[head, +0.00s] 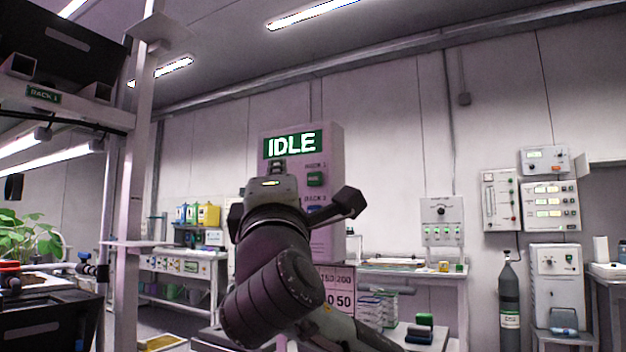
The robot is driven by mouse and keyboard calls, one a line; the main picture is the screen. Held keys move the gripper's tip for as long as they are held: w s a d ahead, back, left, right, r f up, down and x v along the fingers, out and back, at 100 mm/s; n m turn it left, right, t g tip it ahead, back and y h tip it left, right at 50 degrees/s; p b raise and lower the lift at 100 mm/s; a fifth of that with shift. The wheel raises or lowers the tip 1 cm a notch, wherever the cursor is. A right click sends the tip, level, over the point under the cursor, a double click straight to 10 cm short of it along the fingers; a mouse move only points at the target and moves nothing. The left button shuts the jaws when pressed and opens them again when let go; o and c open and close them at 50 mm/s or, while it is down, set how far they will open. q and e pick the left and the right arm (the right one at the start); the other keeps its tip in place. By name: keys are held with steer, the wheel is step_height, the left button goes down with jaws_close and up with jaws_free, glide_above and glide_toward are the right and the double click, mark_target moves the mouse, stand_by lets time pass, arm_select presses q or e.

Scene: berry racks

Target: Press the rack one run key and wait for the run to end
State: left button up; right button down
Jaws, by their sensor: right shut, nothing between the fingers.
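A green run key (315,179) sits under the label RACK 1. A blue key (313,209) sits below it under a second rack label, partly hidden by my arm. My right gripper (278,167) is raised in front of the panel, left of the green key and below the display. It is shut and empty. It looks apart from the green key in the picture, but its distance to the panel face is unclear. My left gripper is out of view.
A rack (43,95) signed RACK 1 rises at the left, with a pale upright post and a leafy plant (25,235). Benches (415,272) line the back wall. A gas cylinder (509,300) and wall boxes (550,205) are at the right.

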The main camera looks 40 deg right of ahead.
steer(key=b, duration=0.1)
glide_toward(308, 172)
step_height(308, 172, up, 3)
steer(key=w, duration=0.3)
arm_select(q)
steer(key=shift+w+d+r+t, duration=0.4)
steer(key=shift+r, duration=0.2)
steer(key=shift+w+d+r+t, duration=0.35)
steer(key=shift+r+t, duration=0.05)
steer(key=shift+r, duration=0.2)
arm_select(e)
steer(key=shift+w+d+r, duration=0.1)
steer(key=shift+d+r, duration=0.05)
steer(key=shift+d, duration=0.25)
arm_select(q)
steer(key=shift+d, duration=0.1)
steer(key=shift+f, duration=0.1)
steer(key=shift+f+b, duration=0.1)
steer(key=shift+b, duration=0.2)
arm_select(e)
steer(key=shift+w+d, duration=0.15)
steer(key=shift+d, duration=0.2)
